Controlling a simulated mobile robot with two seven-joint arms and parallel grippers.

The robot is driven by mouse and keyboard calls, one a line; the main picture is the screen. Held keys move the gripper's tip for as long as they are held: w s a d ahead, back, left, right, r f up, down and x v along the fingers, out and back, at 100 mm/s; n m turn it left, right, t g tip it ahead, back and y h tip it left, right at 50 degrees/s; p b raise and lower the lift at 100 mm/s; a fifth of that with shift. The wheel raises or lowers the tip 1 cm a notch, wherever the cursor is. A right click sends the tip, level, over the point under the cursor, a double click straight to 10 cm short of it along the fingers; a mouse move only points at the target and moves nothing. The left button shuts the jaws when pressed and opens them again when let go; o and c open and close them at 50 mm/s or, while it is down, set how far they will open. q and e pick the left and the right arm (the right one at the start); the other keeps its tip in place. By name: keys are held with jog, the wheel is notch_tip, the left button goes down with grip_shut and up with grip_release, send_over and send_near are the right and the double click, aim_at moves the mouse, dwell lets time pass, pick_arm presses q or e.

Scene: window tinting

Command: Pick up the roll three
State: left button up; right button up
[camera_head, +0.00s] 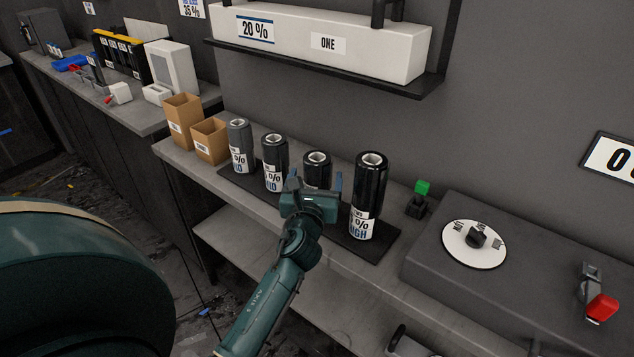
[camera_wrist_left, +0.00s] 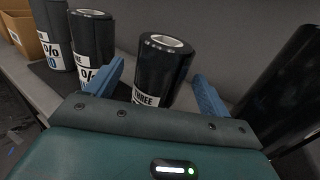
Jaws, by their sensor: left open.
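Roll three is a black roll (camera_head: 317,167) standing upright on a dark mat (camera_head: 378,246) on the counter. In the left wrist view its label on roll three (camera_wrist_left: 162,72) reads "THREE". My left gripper (camera_head: 314,186) is open in front of it and hides its lower part in the head view. In the left wrist view, the blue fingers of my left gripper (camera_wrist_left: 158,88) stand apart, one on each side of the roll, with no contact visible. My right gripper is not in view.
A taller black roll (camera_head: 368,190) stands close on the right. Two dark rolls (camera_head: 275,163) (camera_head: 240,146) stand on the left. Cardboard boxes (camera_head: 210,140) are farther left. A grey unit with a dial (camera_head: 474,244) is at right, and a shelf (camera_head: 330,68) hangs above.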

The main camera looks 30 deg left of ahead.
pick_arm(q)
jog(key=x, duration=0.3)
jog(key=shift+w+a, duration=0.15)
jog(key=shift+w, duration=0.1)
jog(key=c, duration=1.2)
jog(key=shift+r, duration=0.1)
jog(key=shift+c, duration=0.3)
